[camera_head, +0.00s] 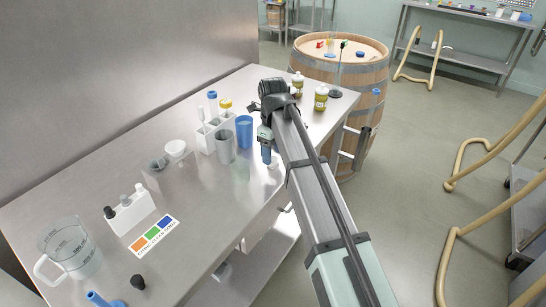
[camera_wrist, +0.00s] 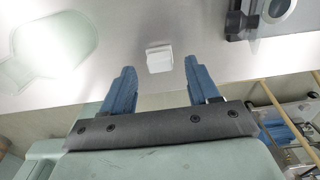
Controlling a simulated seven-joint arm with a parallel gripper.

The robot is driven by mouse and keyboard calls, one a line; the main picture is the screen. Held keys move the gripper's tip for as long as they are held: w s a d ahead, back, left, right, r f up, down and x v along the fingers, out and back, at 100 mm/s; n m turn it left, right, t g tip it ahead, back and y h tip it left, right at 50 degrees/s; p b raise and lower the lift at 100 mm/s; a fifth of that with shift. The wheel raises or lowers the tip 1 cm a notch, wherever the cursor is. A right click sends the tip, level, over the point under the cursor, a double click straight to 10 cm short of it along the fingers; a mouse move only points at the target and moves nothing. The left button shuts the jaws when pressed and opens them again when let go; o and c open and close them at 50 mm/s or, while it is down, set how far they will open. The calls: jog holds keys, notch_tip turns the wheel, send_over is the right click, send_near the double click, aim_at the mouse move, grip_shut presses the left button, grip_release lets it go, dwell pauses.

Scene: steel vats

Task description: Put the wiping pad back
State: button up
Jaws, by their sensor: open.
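A small white block (camera_wrist: 159,58), probably the wiping pad, lies on the steel table top (camera_wrist: 120,30). In the wrist view it sits beyond my open gripper (camera_wrist: 156,80), roughly centred between the two blue fingertips and apart from both. In the head view a small white piece (camera_head: 272,165) shows just below the blue fingers of my gripper (camera_head: 266,153), near the table's right edge. My arm hides part of the table there. I cannot tell any marked place for the pad.
A blue cup (camera_head: 244,132), a grey cup (camera_head: 225,148) and a white rack (camera_head: 213,133) stand left of my gripper. A faint green clear vessel (camera_wrist: 48,52) is close by. Yellow-labelled bottles (camera_head: 320,98) and a stand (camera_head: 336,92) are beyond. The barrel (camera_head: 345,72) is behind.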

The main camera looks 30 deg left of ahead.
aim_at(273, 159)
notch_tip(273, 159, up, 9)
jog(key=shift+r, duration=0.15)
jog(key=shift+o, duration=0.3)
jog(key=shift+o, duration=0.8)
jog(key=shift+s+a, duration=0.15)
jog(key=o, duration=0.4)
jog(key=shift+n, duration=0.4)
jog(key=s+a, duration=0.1)
jog(key=s+a+r, duration=0.1)
jog(key=s, duration=0.1)
jog(key=s+a+r, duration=0.1)
jog(key=shift+s+a+r, duration=0.1)
jog(key=shift+s+a, duration=0.05)
jog(key=shift+a, duration=0.1)
jog(key=shift+o, duration=0.7)
jog(key=s+a+r+n+y, duration=0.1)
jog(key=s+a+r, duration=0.4)
jog(key=shift+s+r+t, duration=0.2)
jog(key=shift+s+t, duration=0.05)
jog(key=shift+t, duration=0.05)
jog(key=a+r+n+t+y, duration=0.25)
jog(key=a+r+n, duration=0.45)
jog(key=n, duration=0.9)
jog(key=x, duration=1.1)
jog(key=shift+a+g, duration=0.3)
jog(key=shift+g, duration=0.05)
jog(key=shift+s+y, duration=0.15)
jog(key=shift+y, duration=0.1)
